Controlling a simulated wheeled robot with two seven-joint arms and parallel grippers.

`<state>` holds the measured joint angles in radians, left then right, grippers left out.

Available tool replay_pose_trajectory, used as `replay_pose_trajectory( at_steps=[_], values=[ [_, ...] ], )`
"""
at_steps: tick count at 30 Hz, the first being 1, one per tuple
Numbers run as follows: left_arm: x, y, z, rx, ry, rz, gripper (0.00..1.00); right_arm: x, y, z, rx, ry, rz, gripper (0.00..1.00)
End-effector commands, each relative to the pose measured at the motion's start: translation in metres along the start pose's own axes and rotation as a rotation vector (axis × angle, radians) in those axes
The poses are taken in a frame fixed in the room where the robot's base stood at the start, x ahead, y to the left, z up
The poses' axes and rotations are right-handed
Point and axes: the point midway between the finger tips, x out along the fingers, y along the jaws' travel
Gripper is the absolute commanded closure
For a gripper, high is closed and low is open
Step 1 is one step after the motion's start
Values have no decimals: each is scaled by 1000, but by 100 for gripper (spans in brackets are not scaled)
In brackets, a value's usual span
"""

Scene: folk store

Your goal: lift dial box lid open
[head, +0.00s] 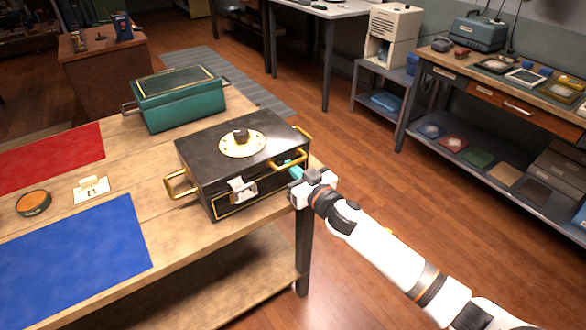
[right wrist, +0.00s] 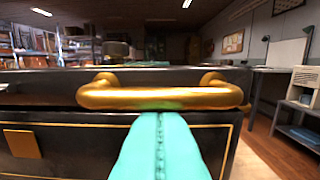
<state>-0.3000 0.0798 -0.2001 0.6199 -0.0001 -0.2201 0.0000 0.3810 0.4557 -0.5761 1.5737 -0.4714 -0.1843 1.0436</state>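The dial box (head: 225,196) is black with gold trim and stands at the right end of the wooden table. Its lid (head: 205,146) lies flat, with a round cream dial plate and dark knob (head: 242,137) on top and a silver latch (head: 241,188) in front. A gold handle (head: 282,164) is on the lid's front edge; in the right wrist view the handle (right wrist: 160,97) runs across the picture. My left gripper is not in view.
A green box (head: 183,104) stands behind the dial box on the table (head: 140,158). Open floor is on the right.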

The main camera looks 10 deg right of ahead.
Motion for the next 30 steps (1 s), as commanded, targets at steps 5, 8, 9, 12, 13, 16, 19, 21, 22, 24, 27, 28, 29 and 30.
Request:
replay_pose_trajectory(
  at_steps=[5,8,9,12,13,16,19,21,22,24,27,28,29,30],
  values=[
    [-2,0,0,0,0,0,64,0,0,3,0,-1,0,100],
    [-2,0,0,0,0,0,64,0,0,3,0,-2,0,100],
    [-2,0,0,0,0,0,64,0,0,3,0,-2,0,100],
    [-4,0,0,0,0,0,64,0,0,5,0,-2,0,100],
    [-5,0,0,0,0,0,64,0,0,6,0,-2,0,100],
    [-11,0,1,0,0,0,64,0,0,12,0,-2,0,100],
    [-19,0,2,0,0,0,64,1,0,20,1,-2,0,100],
    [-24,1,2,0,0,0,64,1,0,25,1,-2,0,100],
    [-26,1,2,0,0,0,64,1,0,27,1,-2,0,100],
    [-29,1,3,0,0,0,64,1,0,30,0,-2,0,100],
    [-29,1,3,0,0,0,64,1,0,30,0,-2,1,100],
    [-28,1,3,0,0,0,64,1,0,29,0,-2,0,100],
    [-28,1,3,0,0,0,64,1,0,29,0,-2,1,100],
    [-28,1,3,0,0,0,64,1,0,29,0,-2,1,100]
  ],
)
